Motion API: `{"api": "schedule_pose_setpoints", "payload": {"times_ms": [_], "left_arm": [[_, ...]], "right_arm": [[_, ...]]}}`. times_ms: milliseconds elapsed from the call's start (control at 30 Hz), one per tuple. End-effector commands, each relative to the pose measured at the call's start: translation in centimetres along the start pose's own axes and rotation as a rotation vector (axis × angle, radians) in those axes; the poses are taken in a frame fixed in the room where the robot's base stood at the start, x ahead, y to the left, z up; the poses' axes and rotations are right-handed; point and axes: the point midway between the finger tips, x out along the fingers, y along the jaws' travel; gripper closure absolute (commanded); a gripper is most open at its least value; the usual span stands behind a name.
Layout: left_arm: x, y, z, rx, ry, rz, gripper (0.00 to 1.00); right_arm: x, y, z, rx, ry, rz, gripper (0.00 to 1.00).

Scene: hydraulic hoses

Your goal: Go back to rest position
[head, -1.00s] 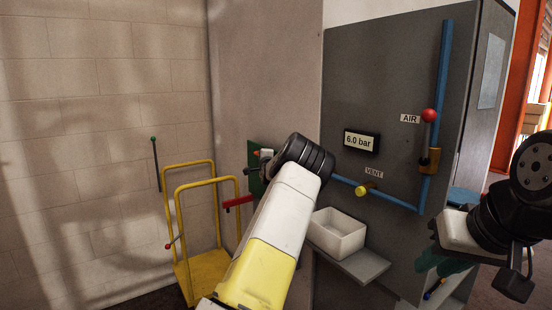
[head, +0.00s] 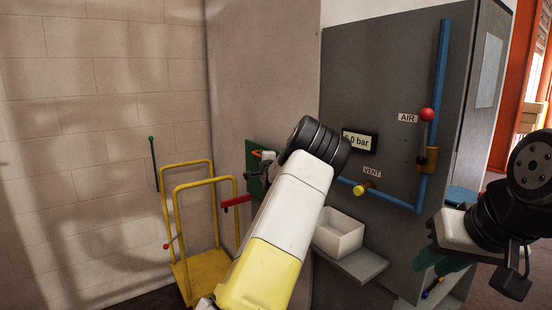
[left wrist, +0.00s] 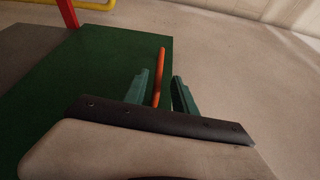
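My left arm (head: 283,215) reaches up across the middle of the head view, and its black wrist covers part of the pressure display. Its gripper is mostly hidden there, near the green board (head: 253,155). In the left wrist view, the left gripper's two teal fingers (left wrist: 160,92) stand apart. An orange rod (left wrist: 160,72) shows between them, with gaps on both sides, over the green board (left wrist: 85,75). My right gripper (head: 437,264) is at the lower right of the head view, pointing down-left in front of the grey cabinet. Its finger gap is unclear.
The grey cabinet (head: 385,100) carries blue pipe, a red-knobbed AIR valve (head: 427,115), a yellow VENT knob (head: 360,190) and the display (head: 366,142). A white bin (head: 338,232) sits on a shelf (head: 362,264). A yellow trolley (head: 201,272) stands left, near a red bar (head: 236,202).

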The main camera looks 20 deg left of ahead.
Motion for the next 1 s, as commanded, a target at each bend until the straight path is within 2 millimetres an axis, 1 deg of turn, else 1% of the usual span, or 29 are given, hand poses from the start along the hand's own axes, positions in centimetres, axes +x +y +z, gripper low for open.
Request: {"api": "schedule_pose_setpoints", "payload": {"times_ms": [33, 100, 200, 533, 633, 733, 767, 867, 967, 1000], "left_arm": [[-0.7, 0.0, -0.1, 0.0, 0.001, 0.002, 0.68], [-1.4, 0.0, -0.1, 0.0, 0.001, 0.001, 0.68], [-2.0, 0.0, -0.1, 0.0, 0.001, 0.0, 0.68], [-2.1, 0.0, 0.0, -0.002, 0.0, 0.002, 0.68], [-2.3, 0.1, 0.6, -0.04, -0.004, 0.027, 0.68], [-3.2, 0.7, 2.0, -0.149, -0.012, 0.1, 0.68], [-3.7, 0.9, 2.5, -0.199, -0.016, 0.133, 0.68], [-6.2, 1.7, 3.9, -0.402, -0.021, 0.269, 0.68], [-9.7, 2.1, 4.3, -0.609, -0.018, 0.414, 0.68], [-11.3, 2.2, 4.3, -0.684, -0.016, 0.471, 0.68]], "right_arm": [[0.0, 0.0, 0.0, 0.0, 0.0, 0.0, 0.75], [0.0, 0.0, 0.0, 0.0, 0.0, 0.0, 0.75], [0.0, 0.0, 0.0, 0.0, 0.0, 0.0, 0.75], [0.0, 0.0, 0.0, 0.0, 0.0, 0.0, 0.75], [0.0, 0.0, 0.0, 0.0, 0.0, 0.0, 0.75], [0.0, 0.0, 0.0, 0.0, 0.0, 0.0, 0.75], [0.0, 0.0, 0.0, 0.0, 0.0, 0.0, 0.75], [0.0, 0.0, 0.0, 0.0, 0.0, 0.0, 0.75], [0.0, 0.0, 0.0, 0.0, 0.0, 0.0, 0.75], [0.0, 0.0, 0.0, 0.0, 0.0, 0.0, 0.75]]}}
